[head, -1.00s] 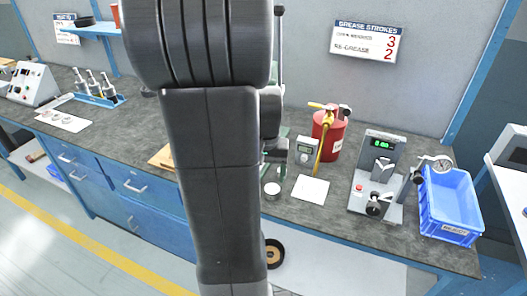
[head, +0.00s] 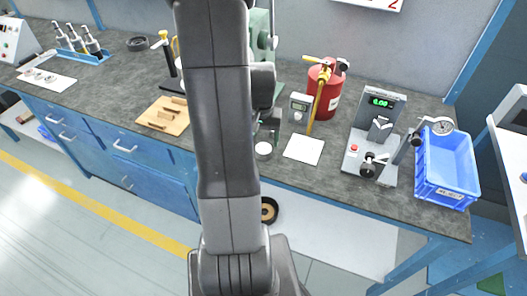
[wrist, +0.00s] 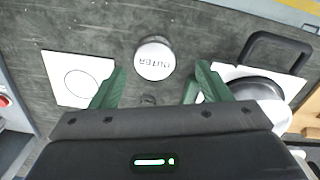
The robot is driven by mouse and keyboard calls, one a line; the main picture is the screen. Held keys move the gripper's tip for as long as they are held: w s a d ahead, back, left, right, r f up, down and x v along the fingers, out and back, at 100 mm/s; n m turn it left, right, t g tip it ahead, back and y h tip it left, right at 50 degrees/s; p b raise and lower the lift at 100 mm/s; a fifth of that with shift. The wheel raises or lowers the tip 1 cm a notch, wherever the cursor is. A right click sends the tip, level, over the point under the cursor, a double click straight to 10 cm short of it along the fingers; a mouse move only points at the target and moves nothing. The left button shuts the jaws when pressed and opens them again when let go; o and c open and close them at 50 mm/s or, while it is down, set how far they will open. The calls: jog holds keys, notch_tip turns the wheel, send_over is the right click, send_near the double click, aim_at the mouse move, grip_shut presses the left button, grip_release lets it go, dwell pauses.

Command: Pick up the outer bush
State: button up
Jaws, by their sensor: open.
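The outer bush is a short round piece with a pale top marked OUTER, upside down in the wrist view (wrist: 154,60). It stands upright on the dark bench top, and the pale-topped round piece in the head view (head: 263,149) appears to be it. My gripper (wrist: 161,70) is open, with one green finger on each side of the view and the bush between and just beyond their tips. Nothing is held. I cannot tell the height of the fingers above the bush. In the head view my arm hides the gripper.
A white card (head: 304,149) with a drawn circle lies beside the bush. A small meter (head: 300,108), a red canister (head: 324,92), a test stand (head: 374,140) and a blue bin (head: 447,165) stand to the right. A wooden tray (head: 163,116) lies left.

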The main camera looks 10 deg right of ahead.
aim_at(263, 148)
jog(key=shift+d+f, duration=0.2)
jog(key=shift+f, duration=1.05)
jog(key=shift+d+f, duration=0.15)
jog(key=shift+f, duration=1.05)
jog(key=c, duration=1.2)
jog(key=shift+r, duration=0.15)
